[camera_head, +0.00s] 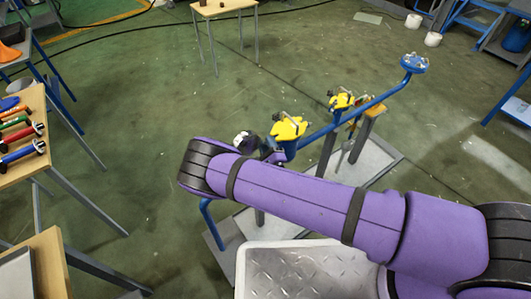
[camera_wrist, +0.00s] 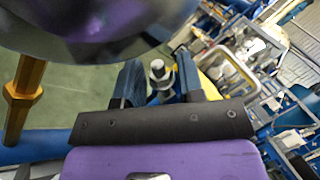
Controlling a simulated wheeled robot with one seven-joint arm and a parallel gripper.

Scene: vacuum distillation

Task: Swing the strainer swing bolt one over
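In the wrist view, my gripper (camera_wrist: 160,80) has its two dark blue fingers apart. A pale metal bolt end with a nut (camera_wrist: 158,70) shows between the fingers, apparently with some space on each side. I cannot tell whether it is the strainer swing bolt one. A large shiny grey round body (camera_wrist: 95,25), possibly the strainer or its cover, fills the upper left, with a brass-coloured rod and hex nut (camera_wrist: 23,95) beside it. A white and dark round part (camera_head: 246,142) shows just above the arm's bend.
A blue pipe (camera_head: 375,101) carries two yellow valve bodies (camera_head: 288,128) and (camera_head: 341,101) and ends in a blue flange (camera_head: 414,63). A table with hand tools (camera_head: 22,150) stands at the left. A small wooden table (camera_head: 222,7) stands at the back. Open green floor lies between.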

